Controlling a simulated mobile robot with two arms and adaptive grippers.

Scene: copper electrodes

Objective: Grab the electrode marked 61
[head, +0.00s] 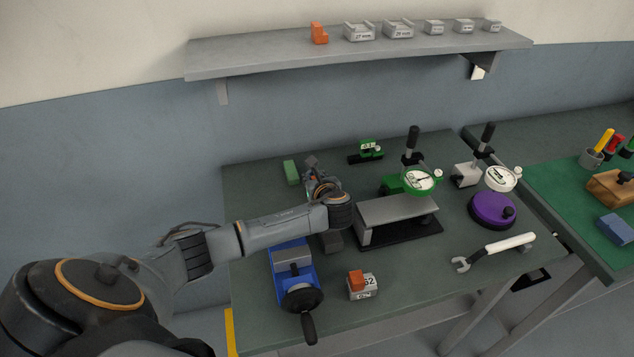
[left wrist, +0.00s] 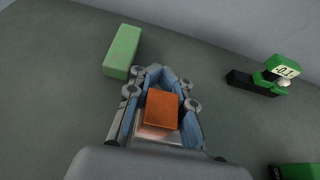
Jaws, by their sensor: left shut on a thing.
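My left gripper (head: 318,180) is over the back left part of the workbench. In the left wrist view its fingers (left wrist: 160,100) are shut on an orange copper electrode (left wrist: 162,110). No number is readable on the held electrode, and the gripper mostly hides it in the head view. Another copper electrode (head: 356,280) sits on a grey holder (head: 364,290) at the front of the bench; the holder's marking looks like 52 or 62. A third orange block (head: 319,33) stands at the left of the wall shelf. My right gripper is not in view.
A green block (head: 291,172) lies just beyond the left gripper. A blue vise (head: 292,272) stands below my arm. A grey raised plate (head: 397,211), dial gauges and a purple disc (head: 491,210) occupy the right side. The shelf (head: 270,58) overhangs the back.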

